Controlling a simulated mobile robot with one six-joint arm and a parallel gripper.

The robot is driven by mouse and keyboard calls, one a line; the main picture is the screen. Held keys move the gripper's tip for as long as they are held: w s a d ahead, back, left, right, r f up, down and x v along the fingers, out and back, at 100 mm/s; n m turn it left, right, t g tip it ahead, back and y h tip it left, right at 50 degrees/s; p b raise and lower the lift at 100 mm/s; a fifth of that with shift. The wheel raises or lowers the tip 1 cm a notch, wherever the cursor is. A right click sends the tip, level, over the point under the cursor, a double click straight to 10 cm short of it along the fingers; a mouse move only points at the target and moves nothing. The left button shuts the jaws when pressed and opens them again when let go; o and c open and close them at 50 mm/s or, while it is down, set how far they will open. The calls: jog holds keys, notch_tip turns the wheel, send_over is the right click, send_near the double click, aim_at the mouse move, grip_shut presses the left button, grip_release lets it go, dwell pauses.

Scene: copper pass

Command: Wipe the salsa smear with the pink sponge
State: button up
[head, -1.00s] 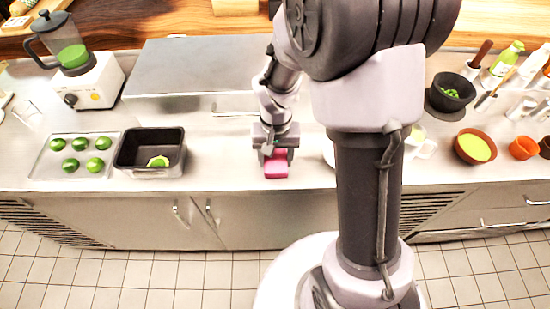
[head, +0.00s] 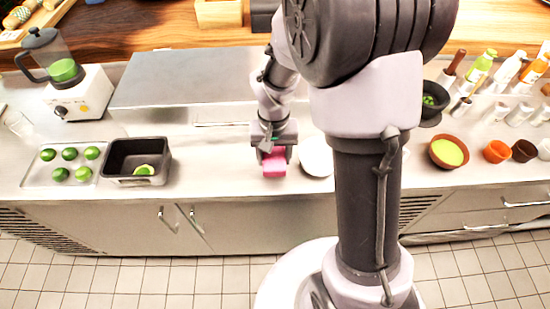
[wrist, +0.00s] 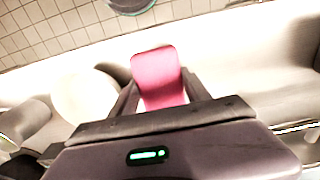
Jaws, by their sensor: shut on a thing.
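My gripper (head: 274,154) is shut on the pink sponge (head: 274,169), low over the steel counter near its front edge. In the wrist view, the sponge (wrist: 155,70) sticks out beyond the fingers of my gripper (wrist: 162,92), which press it from both sides. I cannot tell whether the sponge touches the counter. No salsa smear shows in either view; it may be hidden by the sponge or my arm.
A white round plate (head: 316,158) lies close to the right of the sponge and shows in the wrist view (wrist: 86,97). A black bin (head: 120,150) holding a lime piece and a tray of limes (head: 35,177) stand left. Counter between bin and sponge is clear. A salsa-coloured bowl (head: 437,160) stands right.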

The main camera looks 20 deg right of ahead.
jog(key=shift+r+p, duration=1.45)
jog(key=shift+r, duration=0.6)
jog(key=shift+f, duration=0.1)
